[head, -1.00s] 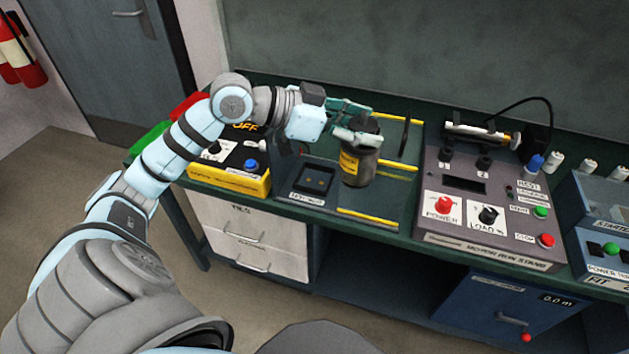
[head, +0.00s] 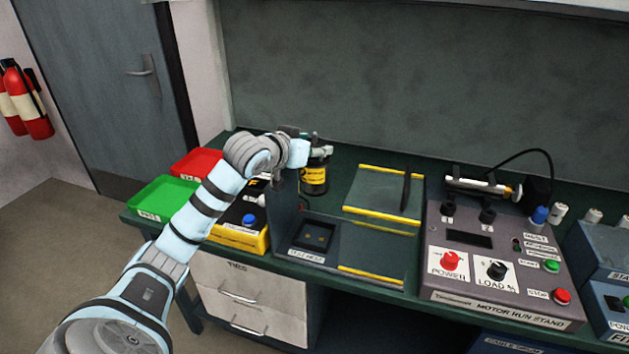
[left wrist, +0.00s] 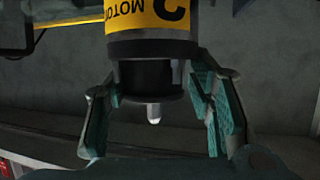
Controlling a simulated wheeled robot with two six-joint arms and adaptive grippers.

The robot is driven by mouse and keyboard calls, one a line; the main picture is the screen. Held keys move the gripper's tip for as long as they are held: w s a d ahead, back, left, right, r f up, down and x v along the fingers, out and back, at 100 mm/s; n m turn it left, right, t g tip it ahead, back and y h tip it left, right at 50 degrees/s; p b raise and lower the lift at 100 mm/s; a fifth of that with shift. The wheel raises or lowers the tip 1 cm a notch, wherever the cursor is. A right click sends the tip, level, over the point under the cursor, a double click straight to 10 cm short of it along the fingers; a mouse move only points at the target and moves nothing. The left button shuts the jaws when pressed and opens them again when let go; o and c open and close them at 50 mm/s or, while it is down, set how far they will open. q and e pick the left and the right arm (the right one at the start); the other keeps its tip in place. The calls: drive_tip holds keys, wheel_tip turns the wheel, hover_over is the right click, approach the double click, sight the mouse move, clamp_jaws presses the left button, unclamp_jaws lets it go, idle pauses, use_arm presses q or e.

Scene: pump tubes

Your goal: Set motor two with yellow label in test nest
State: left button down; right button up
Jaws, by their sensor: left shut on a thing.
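My left gripper (head: 318,150) is shut on the dark motor with the yellow label (head: 314,176), at the back left of the bench. The motor hangs below the fingers, roughly upright; I cannot tell whether it touches the bench. In the left wrist view the motor's yellow label (left wrist: 145,15) reads upside down with a 2, and the fingers (left wrist: 155,110) stand on both sides of its black end with a small pale shaft tip. The test nest (head: 313,236), a dark square socket, is empty and lies nearer the front. My right gripper is not in view.
A motor run stand (head: 497,272) with knobs and buttons stands on the right. A yellow-and-black box (head: 240,237), a green tray (head: 163,199) and a red tray (head: 196,163) are on the left. A grey upright panel (head: 284,208) borders the nest.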

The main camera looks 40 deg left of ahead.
use_arm(q)
wheel_tip(320, 180, down, 17)
drive_tip(key=b, duration=0.3)
drive_tip(key=shift+r, duration=0.15)
drive_tip(key=c, duration=1.2)
unclamp_jaws()
drive_tip(key=shift+o, duration=0.8)
drive_tip(key=shift+s+d, duration=0.1)
